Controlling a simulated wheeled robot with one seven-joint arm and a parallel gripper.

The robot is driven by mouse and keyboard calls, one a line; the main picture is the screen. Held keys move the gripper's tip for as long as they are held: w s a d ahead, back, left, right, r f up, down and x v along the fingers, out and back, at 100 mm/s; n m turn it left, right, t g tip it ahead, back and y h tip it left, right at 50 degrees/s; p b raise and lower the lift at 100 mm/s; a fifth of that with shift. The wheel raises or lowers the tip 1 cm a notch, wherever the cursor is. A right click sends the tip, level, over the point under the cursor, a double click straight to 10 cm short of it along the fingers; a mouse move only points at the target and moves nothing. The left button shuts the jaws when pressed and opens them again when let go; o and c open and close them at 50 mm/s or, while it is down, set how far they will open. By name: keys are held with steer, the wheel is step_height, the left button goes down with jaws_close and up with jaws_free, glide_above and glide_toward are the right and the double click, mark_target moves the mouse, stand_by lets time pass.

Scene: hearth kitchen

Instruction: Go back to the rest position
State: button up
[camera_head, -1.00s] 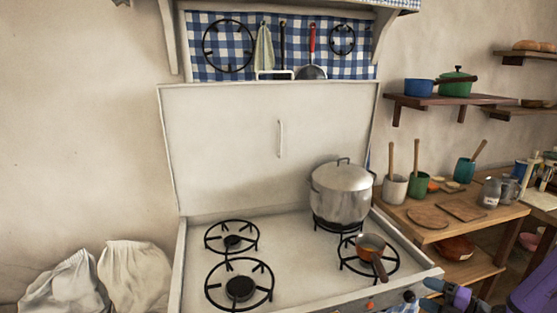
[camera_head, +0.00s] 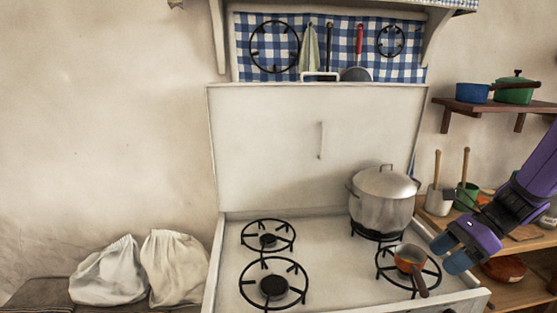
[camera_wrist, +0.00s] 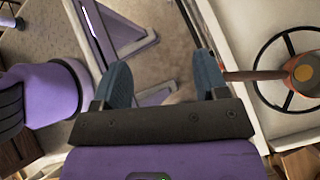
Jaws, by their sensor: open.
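My gripper (camera_head: 453,254) is at the right of the head view, beside the front right corner of the white stove (camera_head: 340,278). It is open and empty. In the wrist view, its two blue fingertips (camera_wrist: 163,84) stand apart with nothing between them. A small orange pan (camera_head: 408,259) with a brown handle sits on the front right burner, to the left of my gripper. The pan also shows at the right edge of the wrist view (camera_wrist: 302,70). A large grey lidded pot (camera_head: 381,203) stands on the back right burner.
The two left burners (camera_head: 268,240) are bare. A wooden shelf unit (camera_head: 515,292) with utensil pots stands right of the stove, partly behind my arm. A wall shelf (camera_head: 500,106) holds a blue pot and a green pot. White sacks (camera_head: 175,265) lie at the left.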

steer(key=s+a+r+n+t+h, duration=0.2)
steer(key=s+a+r+n+h, duration=0.2)
steer(key=s+r+n, duration=0.3)
steer(key=s+a+r+n+t+h, duration=0.2)
steer(key=s+a+r+n+h, duration=0.3)
steer(key=r+n, duration=0.7)
steer(key=s+n, duration=0.2)
steer(key=n, duration=0.1)
steer(key=shift+r, duration=0.15)
